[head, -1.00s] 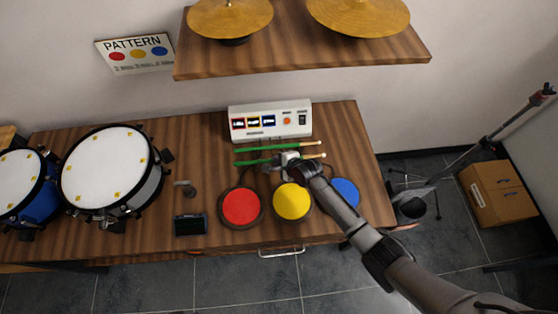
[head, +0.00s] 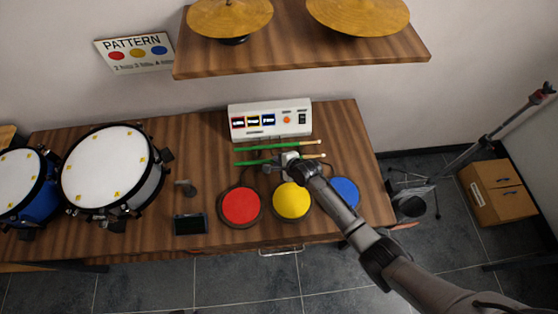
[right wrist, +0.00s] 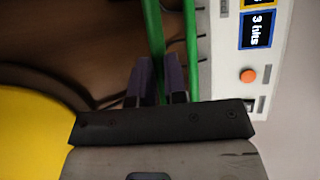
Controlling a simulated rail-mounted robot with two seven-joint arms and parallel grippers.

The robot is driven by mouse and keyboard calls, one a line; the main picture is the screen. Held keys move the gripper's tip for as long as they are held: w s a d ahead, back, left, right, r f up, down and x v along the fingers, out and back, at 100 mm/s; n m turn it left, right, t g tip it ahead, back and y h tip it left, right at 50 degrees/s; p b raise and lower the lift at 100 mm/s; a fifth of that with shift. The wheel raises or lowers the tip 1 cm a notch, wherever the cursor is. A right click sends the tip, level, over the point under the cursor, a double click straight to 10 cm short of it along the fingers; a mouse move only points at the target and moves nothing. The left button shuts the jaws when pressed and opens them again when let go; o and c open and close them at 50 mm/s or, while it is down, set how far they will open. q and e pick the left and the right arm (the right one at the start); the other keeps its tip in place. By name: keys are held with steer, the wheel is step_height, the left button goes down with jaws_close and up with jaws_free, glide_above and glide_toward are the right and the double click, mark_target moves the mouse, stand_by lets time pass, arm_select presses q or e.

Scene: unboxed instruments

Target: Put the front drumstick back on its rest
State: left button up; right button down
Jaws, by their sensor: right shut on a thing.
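The front drumstick (head: 248,163) is green with a pale wooden end and lies across the space behind the pads, low over the table. My right gripper (head: 284,159) is around its middle. In the right wrist view the two dark fingers (right wrist: 158,82) are shut on the front drumstick (right wrist: 152,28). The back drumstick (head: 268,147), also green with a pale end, lies roughly parallel just behind it; it also shows in the wrist view (right wrist: 190,45), outside the fingers. I cannot make out the rest. My left gripper is not in view.
Red (head: 240,206), yellow (head: 291,201) and blue (head: 347,192) pads stand in front of the sticks. A white control box (head: 270,121) is close behind. Drums (head: 105,170) stand at the left, and a shelf with cymbals (head: 300,59) overhangs the back.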

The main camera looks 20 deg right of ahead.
steer(key=shift+f, duration=0.4)
steer(key=c, duration=1.1)
jaws_free()
steer(key=shift+s+r, duration=0.25)
steer(key=shift+r, duration=0.05)
steer(key=p+v, duration=0.4)
steer(key=v, duration=0.9)
steer(key=shift+s+f, duration=0.1)
